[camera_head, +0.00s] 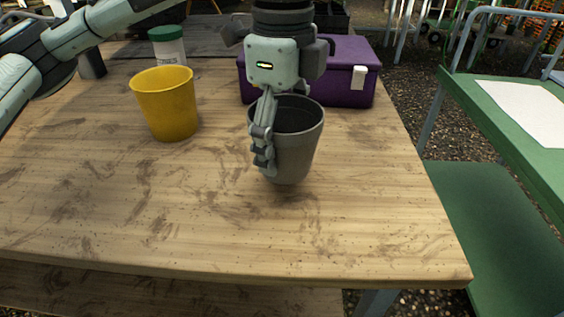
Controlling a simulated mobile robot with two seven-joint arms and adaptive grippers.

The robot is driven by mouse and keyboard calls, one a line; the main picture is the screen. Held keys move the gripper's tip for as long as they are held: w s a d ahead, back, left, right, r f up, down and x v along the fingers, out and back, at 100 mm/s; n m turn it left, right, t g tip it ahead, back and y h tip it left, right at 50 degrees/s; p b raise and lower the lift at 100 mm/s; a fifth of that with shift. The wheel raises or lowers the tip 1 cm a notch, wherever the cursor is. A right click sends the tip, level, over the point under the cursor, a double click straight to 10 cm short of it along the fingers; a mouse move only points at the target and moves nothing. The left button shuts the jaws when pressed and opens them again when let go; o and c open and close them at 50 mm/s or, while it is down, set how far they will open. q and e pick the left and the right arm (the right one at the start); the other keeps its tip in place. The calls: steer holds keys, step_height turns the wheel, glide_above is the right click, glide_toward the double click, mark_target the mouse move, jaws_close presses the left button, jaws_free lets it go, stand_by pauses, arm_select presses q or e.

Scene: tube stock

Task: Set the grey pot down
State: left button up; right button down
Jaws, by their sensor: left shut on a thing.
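A grey pot (302,150) is upright near the middle of the wooden table (150,225). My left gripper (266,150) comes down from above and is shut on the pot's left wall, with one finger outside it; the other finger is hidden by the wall. A dark shadow lies under the pot; I cannot tell whether its base touches the table. My right gripper does not show.
A yellow pot (166,106) stands to the left. A purple box (345,72) with a light latch is close behind the grey pot. A white tub with a green lid (168,46) is at the back left. The table's front and right are clear.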

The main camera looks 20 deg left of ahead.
arm_select(q)
step_height(320, 180, down, 4)
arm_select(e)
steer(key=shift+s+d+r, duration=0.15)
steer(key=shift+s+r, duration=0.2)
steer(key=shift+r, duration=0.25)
arm_select(q)
steer(key=shift+f, duration=0.1)
steer(key=o, duration=1.2)
steer(key=shift+c, duration=0.2)
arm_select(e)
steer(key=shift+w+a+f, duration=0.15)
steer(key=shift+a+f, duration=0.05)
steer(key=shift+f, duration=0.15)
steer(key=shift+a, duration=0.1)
arm_select(q)
steer(key=shift+r, duration=0.2)
step_height(320, 180, up, 3)
steer(key=shift+f, duration=0.1)
step_height(320, 180, up, 9)
steer(key=p, duration=0.1)
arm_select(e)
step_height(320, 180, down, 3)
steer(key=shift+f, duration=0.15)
